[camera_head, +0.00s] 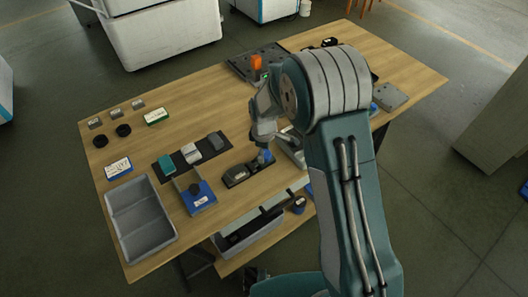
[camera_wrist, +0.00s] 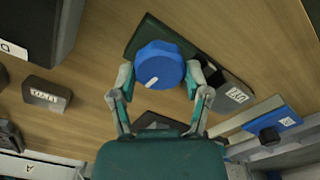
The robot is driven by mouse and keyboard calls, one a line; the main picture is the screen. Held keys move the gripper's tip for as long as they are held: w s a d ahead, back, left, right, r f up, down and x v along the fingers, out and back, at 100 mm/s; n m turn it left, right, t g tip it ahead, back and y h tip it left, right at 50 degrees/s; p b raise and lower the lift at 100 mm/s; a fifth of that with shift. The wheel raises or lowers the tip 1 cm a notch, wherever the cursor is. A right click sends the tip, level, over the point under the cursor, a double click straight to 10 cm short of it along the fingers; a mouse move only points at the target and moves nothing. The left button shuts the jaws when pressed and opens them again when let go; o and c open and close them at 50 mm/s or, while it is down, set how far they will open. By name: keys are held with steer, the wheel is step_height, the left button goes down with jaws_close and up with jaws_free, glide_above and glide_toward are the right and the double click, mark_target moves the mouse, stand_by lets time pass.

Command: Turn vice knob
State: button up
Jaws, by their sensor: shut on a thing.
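The blue vice knob (camera_wrist: 160,62) is round with a ribbed rim and a white mark on its face near the lower left. It sits over the dark vice body (camera_wrist: 147,32), whose grey labelled block (camera_wrist: 232,92) shows to the right in the wrist view. My gripper (camera_wrist: 160,78) has one finger on each side of the knob and is shut on it. In the head view, my gripper (camera_head: 265,142) points down at the knob (camera_head: 265,157), which is partly hidden. The dark vice (camera_head: 240,174) shows on the wooden table just left of it.
A grey tray (camera_head: 140,222) lies at the table's front left. A dark plate with an orange block (camera_head: 256,62) is at the back. The table's left middle is mostly clear.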

steer(key=shift+w+r+n, duration=0.1)
steer(key=shift+n, duration=0.5)
steer(key=o, duration=1.1)
steer(key=shift+a, duration=0.1)
steer(key=shift+o, duration=0.2)
step_height(320, 180, up, 12)
